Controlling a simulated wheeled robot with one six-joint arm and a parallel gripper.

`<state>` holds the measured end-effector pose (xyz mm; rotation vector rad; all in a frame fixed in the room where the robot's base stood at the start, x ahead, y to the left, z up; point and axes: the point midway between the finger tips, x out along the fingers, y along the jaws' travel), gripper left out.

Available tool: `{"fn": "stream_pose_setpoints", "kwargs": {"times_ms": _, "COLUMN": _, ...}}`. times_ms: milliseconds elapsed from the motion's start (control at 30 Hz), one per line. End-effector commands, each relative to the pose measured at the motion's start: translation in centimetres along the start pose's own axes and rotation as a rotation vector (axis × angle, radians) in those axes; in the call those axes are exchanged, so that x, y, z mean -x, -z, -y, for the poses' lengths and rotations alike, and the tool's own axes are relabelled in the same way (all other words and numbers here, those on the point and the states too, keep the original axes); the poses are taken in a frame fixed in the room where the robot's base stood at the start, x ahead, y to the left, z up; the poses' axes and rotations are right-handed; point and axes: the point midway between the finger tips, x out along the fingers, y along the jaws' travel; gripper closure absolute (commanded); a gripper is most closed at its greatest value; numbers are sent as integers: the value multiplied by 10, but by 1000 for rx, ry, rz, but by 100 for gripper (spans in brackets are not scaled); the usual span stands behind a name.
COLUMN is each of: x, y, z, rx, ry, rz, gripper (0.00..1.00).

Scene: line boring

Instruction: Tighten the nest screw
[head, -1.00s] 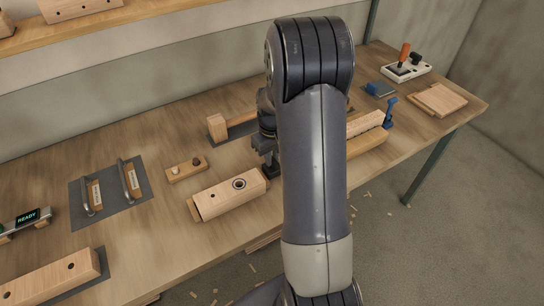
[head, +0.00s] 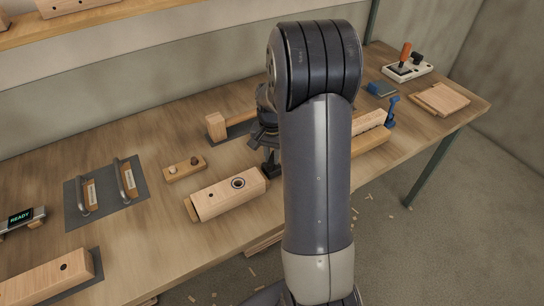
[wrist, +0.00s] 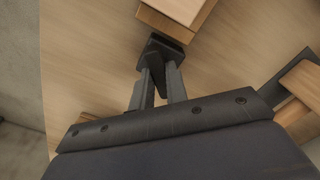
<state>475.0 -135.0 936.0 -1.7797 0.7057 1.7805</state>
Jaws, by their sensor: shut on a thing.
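A pale wooden block (head: 225,196) with a dark-ringed hole (head: 238,183) and a smaller hole lies in a wooden nest (head: 190,209) near the bench's front edge. In the wrist view, the block's end (wrist: 180,10) shows at the top. My gripper (wrist: 160,72) is shut on a small dark part at the block's right end, which I take to be the nest screw (wrist: 174,47). The fingers cover most of it, and its thread cannot be seen. In the head view, my gripper (head: 269,157) is partly hidden behind my arm.
A small wooden holder (head: 185,169) with two pegs is behind the block. Two handled tools (head: 88,194) lie on a grey mat at left, beside a gauge reading READY (head: 22,217). A blue-clamped wooden piece (head: 370,138) stands right of my arm.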

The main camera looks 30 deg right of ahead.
Motion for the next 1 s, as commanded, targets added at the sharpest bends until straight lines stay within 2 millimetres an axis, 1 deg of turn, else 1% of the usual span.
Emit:
{"fn": "stream_pose_setpoints", "kwargs": {"times_ms": 300, "x": 0, "y": 0, "z": 0, "rx": -299, "ry": 0, "rz": 0, "gripper": 100}}
{"fn": "stream_pose_setpoints", "kwargs": {"times_ms": 600, "x": 0, "y": 0, "z": 0, "rx": -549, "ry": 1, "rz": -1, "gripper": 100}}
{"fn": "stream_pose_setpoints", "kwargs": {"times_ms": 800, "x": 0, "y": 0, "z": 0, "rx": -667, "ry": 1, "rz": -1, "gripper": 100}}
{"fn": "stream_pose_setpoints", "kwargs": {"times_ms": 1000, "x": 1, "y": 0, "z": 0, "rx": -736, "ry": 1, "rz": -1, "gripper": 100}}
